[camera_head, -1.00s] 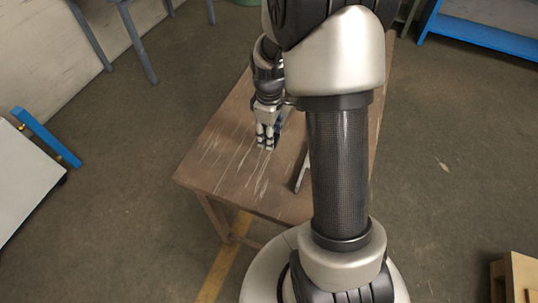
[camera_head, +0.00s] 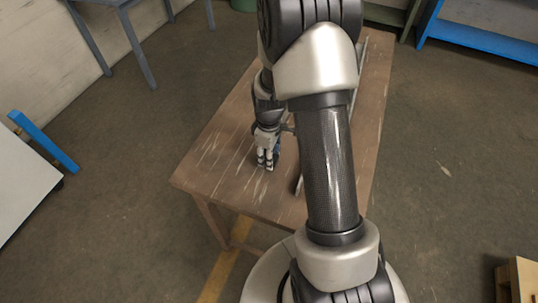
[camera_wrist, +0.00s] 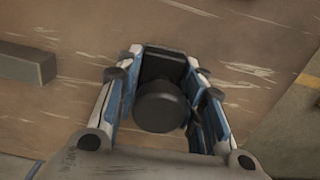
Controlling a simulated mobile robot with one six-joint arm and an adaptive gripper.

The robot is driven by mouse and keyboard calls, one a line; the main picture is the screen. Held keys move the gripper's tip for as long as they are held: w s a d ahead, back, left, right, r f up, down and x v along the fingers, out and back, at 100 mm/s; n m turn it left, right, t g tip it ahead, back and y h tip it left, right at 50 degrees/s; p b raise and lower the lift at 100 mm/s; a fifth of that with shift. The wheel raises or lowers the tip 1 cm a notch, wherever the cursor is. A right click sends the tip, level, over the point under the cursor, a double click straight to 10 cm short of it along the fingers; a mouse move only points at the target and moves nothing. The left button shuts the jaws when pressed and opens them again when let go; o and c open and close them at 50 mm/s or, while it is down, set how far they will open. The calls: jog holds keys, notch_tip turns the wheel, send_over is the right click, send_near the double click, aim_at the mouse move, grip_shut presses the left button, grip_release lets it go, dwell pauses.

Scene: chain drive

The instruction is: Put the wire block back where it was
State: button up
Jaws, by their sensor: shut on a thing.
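My gripper (camera_head: 265,166) points down over the near left part of the wooden table (camera_head: 225,150). In the wrist view my gripper (camera_wrist: 163,95) has its blue and white fingers shut on a dark block with a round black knob (camera_wrist: 160,106), which appears to be the wire block. The knob faces the camera and covers part of the block. In the head view the block is hidden by the fingers. I cannot tell whether its underside touches the table.
A long grey bar (camera_head: 299,186) lies on the table to the right of my gripper, partly behind my arm; its end (camera_wrist: 27,68) shows at the left in the wrist view. The scratched table top left of the gripper is clear. The table's edge is close by.

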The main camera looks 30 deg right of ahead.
jog(key=o, duration=1)
jog(key=shift+f, duration=0.1)
notch_tip(320, 180, up, 12)
jog(key=p, duration=0.3)
jog(key=shift+r, duration=0.25)
jog(key=s+a+r+m+t, duration=0.1)
jog(key=s+a+r, duration=0.2)
jog(key=r, duration=0.2)
jog(key=s+a+r+m+t, duration=0.1)
jog(key=s+a+r+m, duration=0.1)
jog(key=r, duration=0.3)
jog(key=s+a+r+m, duration=0.1)
jog(key=s+a+r, duration=0.2)
jog(key=r, duration=0.2)
jog(key=s+a+r+m+t, duration=0.1)
jog(key=s+a+r, duration=0.1)
jog(key=s, duration=0.4)
jog(key=s+a+r+m+t, duration=0.1)
jog(key=s+a+r+m, duration=0.1)
jog(key=s, duration=0.3)
jog(key=shift+s+a+r+m+t, duration=0.2)
jog(key=shift+s+r+m+t, duration=0.05)
jog(key=shift+s+m+t, duration=0.1)
jog(key=shift+f, duration=0.1)
